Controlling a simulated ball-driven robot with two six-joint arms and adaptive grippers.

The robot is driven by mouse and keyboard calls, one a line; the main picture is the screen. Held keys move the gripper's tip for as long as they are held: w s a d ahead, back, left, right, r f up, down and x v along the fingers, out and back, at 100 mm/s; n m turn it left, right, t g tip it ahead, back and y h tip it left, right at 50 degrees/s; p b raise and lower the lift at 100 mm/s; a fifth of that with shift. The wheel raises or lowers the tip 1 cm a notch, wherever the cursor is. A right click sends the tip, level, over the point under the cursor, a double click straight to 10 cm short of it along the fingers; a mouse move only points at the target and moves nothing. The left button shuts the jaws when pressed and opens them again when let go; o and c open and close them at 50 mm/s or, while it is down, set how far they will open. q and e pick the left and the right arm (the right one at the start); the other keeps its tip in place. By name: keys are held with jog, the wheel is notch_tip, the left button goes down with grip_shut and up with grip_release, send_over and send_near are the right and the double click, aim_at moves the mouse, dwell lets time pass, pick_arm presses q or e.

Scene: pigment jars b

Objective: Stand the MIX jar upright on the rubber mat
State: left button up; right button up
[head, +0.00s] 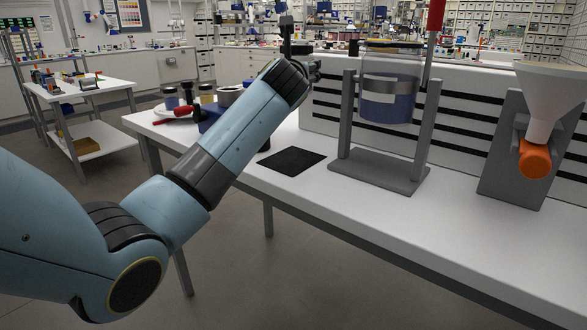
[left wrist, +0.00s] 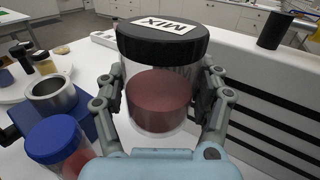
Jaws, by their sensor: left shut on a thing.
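The MIX jar (left wrist: 158,85) is clear, with a black lid, a white MIX label on top and reddish-brown powder inside. In the left wrist view my left gripper (left wrist: 160,100) is shut on it, one finger on each side, and the lid faces up. In the head view my left gripper is mostly hidden behind its wrist, with a dark part (head: 312,69) showing, and the jar cannot be made out. The black rubber mat (head: 292,161) lies bare on the white bench, left of a grey stand. My right gripper is not in view.
The grey stand (head: 378,171) holds a large jar with blue contents (head: 388,92). A funnel (head: 548,100) with an orange knob stands at the right. A blue-lidded jar (left wrist: 57,142) and a metal cup (left wrist: 52,95) are left of the held jar. A striped panel (head: 325,105) backs the bench.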

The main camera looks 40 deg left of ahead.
pick_arm(q)
jog(key=shift+f, duration=0.65)
jog(key=s+d+f, duration=0.1)
jog(key=s+f, duration=0.1)
jog(key=s, duration=0.1)
jog(key=s+d+f+b, duration=0.1)
jog(key=s+d+f, duration=0.1)
jog(key=s, duration=0.1)
jog(key=s+d+f+b, duration=0.1)
jog(key=s+d+f, duration=0.1)
jog(key=s, duration=0.1)
jog(key=shift+s+d+f, duration=0.2)
jog(key=shift+d, duration=0.05)
jog(key=shift+s+d+f, duration=0.1)
jog(key=shift+s+d, duration=0.05)
jog(key=shift+s, duration=0.1)
notch_tip(320, 180, down, 4)
jog(key=shift+f+b, duration=0.15)
jog(key=shift+b, duration=1.1)
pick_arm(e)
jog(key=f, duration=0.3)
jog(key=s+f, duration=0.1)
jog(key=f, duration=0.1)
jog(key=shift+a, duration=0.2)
pick_arm(q)
jog(key=o, duration=1.4)
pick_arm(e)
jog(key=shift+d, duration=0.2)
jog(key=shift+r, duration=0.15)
